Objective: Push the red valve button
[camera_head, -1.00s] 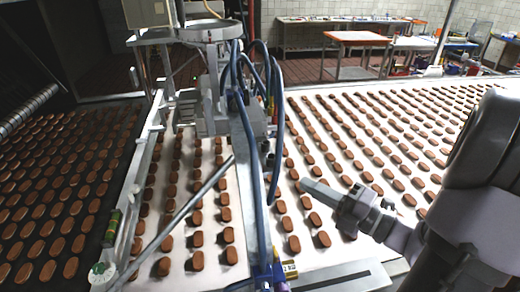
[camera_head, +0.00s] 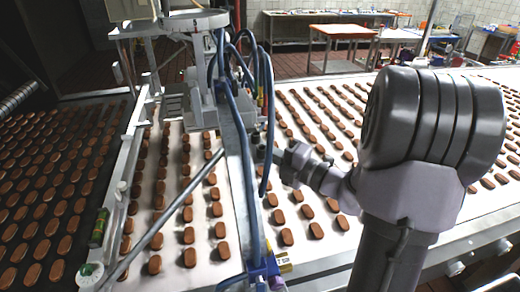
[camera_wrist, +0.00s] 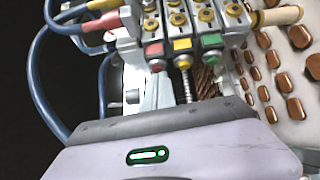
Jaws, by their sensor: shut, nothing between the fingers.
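The red valve button (camera_wrist: 155,49) is in the upper middle of the wrist view, on the front of a valve block (camera_wrist: 190,22). A yellow button (camera_wrist: 183,44) and a green button (camera_wrist: 212,39) sit to its right. My gripper (camera_head: 262,153) is shut and empty beside the blue hoses and machine post in the head view. Its housing fills the bottom of the wrist view, below the buttons; the fingertips do not show clearly there. I see no contact with the red button. The buttons are too small to make out in the head view.
Blue hoses (camera_wrist: 40,85) curve down the left of the valve block. A metal post (camera_head: 236,165) and a slanted rod (camera_head: 170,215) stand over the white conveyor (camera_head: 335,258), which carries rows of brown biscuits. An orange table (camera_head: 342,31) stands behind.

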